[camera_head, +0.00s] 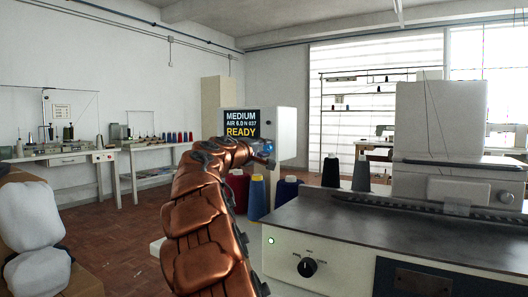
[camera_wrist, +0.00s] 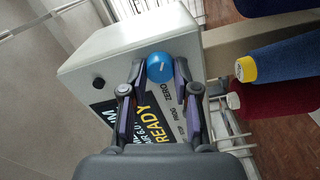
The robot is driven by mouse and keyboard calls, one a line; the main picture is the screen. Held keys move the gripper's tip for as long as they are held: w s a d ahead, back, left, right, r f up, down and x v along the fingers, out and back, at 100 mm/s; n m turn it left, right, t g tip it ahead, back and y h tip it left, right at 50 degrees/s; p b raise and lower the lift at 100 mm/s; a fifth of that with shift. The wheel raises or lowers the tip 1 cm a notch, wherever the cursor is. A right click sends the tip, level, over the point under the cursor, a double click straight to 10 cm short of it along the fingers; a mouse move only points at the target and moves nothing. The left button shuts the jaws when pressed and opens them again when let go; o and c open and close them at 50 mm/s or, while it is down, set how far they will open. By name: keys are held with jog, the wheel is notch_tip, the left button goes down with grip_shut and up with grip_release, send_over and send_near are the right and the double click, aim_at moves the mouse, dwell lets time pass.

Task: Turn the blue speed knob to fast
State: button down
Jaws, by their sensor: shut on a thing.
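The blue speed knob (camera_wrist: 160,66) is a round blue cap with a small white mark, on the front of the white control box (camera_wrist: 95,55). My gripper (camera_wrist: 159,72) has one finger on each side of the knob and is shut on it. In the head view my gripper (camera_head: 262,150) reaches the box's (camera_head: 287,122) lower front, and the knob is mostly hidden behind it. The box's dark display (camera_head: 241,123) reads MEDIUM, AIR 6.0 N 037 and READY. In the wrist view my fingers partly cover the display.
A small black button (camera_wrist: 98,83) is on the same box face. Thread cones (camera_head: 256,197) stand close below and right of my gripper. The sewing machine (camera_head: 440,140) and its bed fill the right; a black dial (camera_head: 307,267) is on its front. Tables stand at left.

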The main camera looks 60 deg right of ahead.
jog(key=c, duration=1.1)
grip_release()
jog(key=shift+c, duration=0.2)
jog(key=a, duration=1.2)
jog(key=shift+s, duration=0.3)
